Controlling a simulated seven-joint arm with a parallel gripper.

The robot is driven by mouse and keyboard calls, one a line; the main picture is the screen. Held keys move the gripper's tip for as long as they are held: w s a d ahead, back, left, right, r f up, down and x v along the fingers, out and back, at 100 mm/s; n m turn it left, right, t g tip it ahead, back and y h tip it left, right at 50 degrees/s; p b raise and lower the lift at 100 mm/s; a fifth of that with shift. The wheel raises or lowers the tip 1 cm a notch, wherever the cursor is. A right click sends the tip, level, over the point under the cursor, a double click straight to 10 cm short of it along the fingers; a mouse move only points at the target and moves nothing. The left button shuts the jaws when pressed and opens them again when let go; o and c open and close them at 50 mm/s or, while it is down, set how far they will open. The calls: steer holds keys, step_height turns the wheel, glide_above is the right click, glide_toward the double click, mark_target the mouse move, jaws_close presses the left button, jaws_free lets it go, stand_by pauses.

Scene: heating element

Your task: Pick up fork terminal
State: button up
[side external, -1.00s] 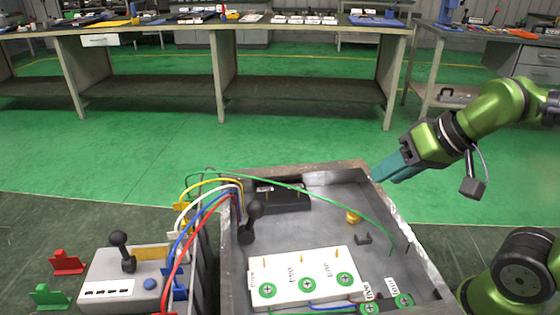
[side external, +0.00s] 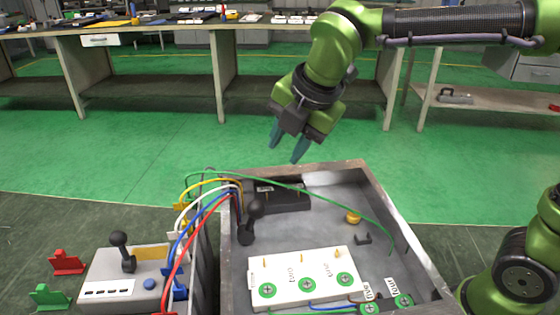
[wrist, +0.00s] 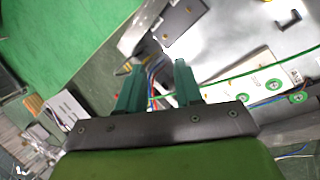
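I cannot make out a fork terminal for certain. The green wire (side external: 300,190) arches over the metal box, and its loose end (side external: 391,250) hangs inside on the right, too small to show a tip shape. A small dark U-shaped piece (side external: 363,239) lies on the box floor; a similar dark bracket shows in the wrist view (wrist: 288,20). My gripper (side external: 286,148) is above the box's far edge, fingers pointing down, apart and empty. In the wrist view, my gripper (wrist: 159,66) has a clear gap between its teal fingers, with the green wire (wrist: 250,72) beyond them.
The metal box (side external: 300,168) has raised walls. Inside are a white terminal block (side external: 285,280), a black lever (side external: 252,222) and a yellow knob (side external: 353,216). Coloured wires (side external: 190,225) arch over the left wall to a grey control box (side external: 120,278). Free air surrounds my gripper.

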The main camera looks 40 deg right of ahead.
steer(key=w+a+n, duration=0.5)
steer(key=a+n, duration=0.4)
steer(key=n, duration=0.2)
steer(key=n+y, duration=0.1)
steer(key=n, duration=0.6)
glide_toward(187, 186)
steer(key=w+f, duration=0.1)
steer(key=f, duration=0.1)
steer(key=shift+g, duration=0.3)
steer(key=shift+x, duration=3.05)
steer(key=shift+w+r, duration=0.1)
steer(key=shift+w, duration=0.05)
jaws_close()
